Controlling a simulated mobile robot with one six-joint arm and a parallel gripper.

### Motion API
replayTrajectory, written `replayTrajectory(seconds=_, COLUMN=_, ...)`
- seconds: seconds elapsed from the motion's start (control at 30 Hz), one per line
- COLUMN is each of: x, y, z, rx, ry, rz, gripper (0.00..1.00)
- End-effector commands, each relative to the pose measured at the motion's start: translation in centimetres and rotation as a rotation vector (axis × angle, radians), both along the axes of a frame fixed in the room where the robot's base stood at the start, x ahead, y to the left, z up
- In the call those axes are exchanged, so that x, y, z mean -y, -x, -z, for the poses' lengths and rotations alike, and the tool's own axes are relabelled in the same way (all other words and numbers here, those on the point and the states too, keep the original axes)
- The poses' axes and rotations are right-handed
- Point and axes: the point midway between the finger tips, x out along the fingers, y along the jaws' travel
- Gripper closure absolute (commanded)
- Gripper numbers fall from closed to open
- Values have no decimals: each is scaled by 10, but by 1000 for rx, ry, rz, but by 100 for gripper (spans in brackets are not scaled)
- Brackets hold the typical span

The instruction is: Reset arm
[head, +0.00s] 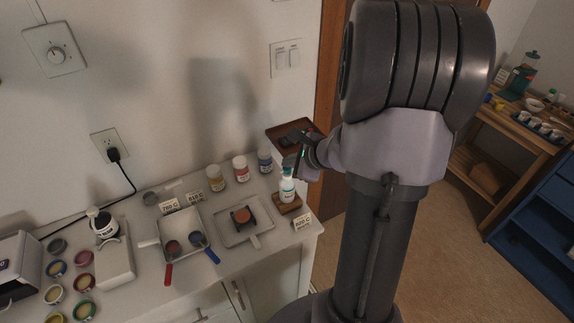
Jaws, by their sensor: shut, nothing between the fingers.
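My gripper (291,161) is small in the head view, at the right end of the white workbench (155,290). It is shut with nothing in its fingers. It appears above and just behind a small white bottle (287,187) that stands upright on a wooden block (287,204). Whether the fingertips touch anything cannot be told from this angle. My own arm fills the right middle of the view and hides part of the wall and door behind it.
Several lidded jars (240,169) stand along the bench's back. A dark brown tray (290,129) is behind my gripper. Colored pots (86,281) crowd the left. Open floor (440,260) lies right, before a wooden shelf (480,165) and blue cabinet (540,225).

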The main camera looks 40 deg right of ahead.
Motion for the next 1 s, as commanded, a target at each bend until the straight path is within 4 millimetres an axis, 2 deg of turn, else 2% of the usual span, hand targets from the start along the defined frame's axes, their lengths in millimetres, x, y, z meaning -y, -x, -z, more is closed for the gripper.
replayTrajectory(seconds=0.43, x=0, y=0, z=-61, rx=1, ry=2, rz=0, gripper=100)
replayTrajectory(seconds=1.0, x=0, y=0, z=-59, rx=1, ry=0, rz=0, gripper=100)
